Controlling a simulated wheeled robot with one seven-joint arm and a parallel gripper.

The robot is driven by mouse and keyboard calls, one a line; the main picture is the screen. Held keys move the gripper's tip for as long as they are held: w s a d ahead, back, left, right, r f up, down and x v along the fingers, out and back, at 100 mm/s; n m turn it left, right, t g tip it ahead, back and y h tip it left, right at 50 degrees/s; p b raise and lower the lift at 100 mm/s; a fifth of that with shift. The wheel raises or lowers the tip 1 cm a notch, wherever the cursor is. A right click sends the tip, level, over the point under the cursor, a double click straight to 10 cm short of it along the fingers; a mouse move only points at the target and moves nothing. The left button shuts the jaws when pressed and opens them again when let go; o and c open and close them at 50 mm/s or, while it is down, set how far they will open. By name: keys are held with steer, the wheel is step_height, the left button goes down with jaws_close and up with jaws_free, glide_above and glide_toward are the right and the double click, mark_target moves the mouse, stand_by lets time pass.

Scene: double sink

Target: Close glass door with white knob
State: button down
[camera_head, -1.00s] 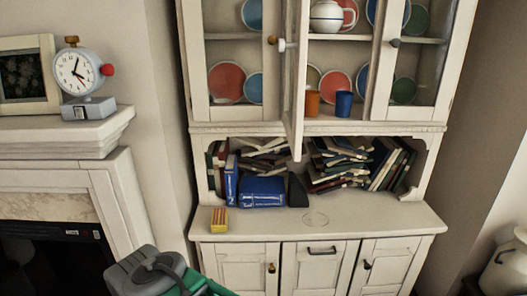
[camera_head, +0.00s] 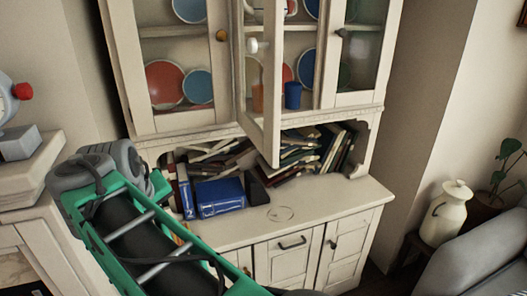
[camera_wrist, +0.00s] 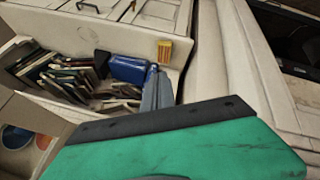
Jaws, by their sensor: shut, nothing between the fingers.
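The glass door (camera_head: 271,125) with the white knob (camera_head: 253,46) stands ajar on the upper cabinet in the head view. It is swung out from the cabinet front and seen at a steep angle, with plates and cups behind it. The knob is on its left stile. My green and black arm (camera_head: 140,235) is at the lower left, below and left of the door and apart from it. The wrist view shows the cabinet upside down, with a green part of mine across the bottom.
A left glass door (camera_head: 181,70) with an orange-brown knob and a right glass door (camera_head: 355,45) look shut. Books and a blue box (camera_head: 220,197) fill the shelf below. A white jug (camera_head: 445,213) and grey sofa (camera_head: 480,262) are at the right. A clock (camera_head: 8,100) is at the left.

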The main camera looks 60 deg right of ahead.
steer(key=s+d+r+m+g+h+p, duration=0.2)
steer(key=s+d+r+m+g, duration=0.3)
steer(key=s+d+r, duration=0.8)
steer(key=s+d+f+t+b, duration=0.1)
steer(key=s+d+f+b, duration=0.1)
steer(key=d+f, duration=0.5)
steer(key=shift+s+d+m, duration=0.4)
steer(key=shift+d, duration=0.45)
steer(key=shift+f, duration=0.15)
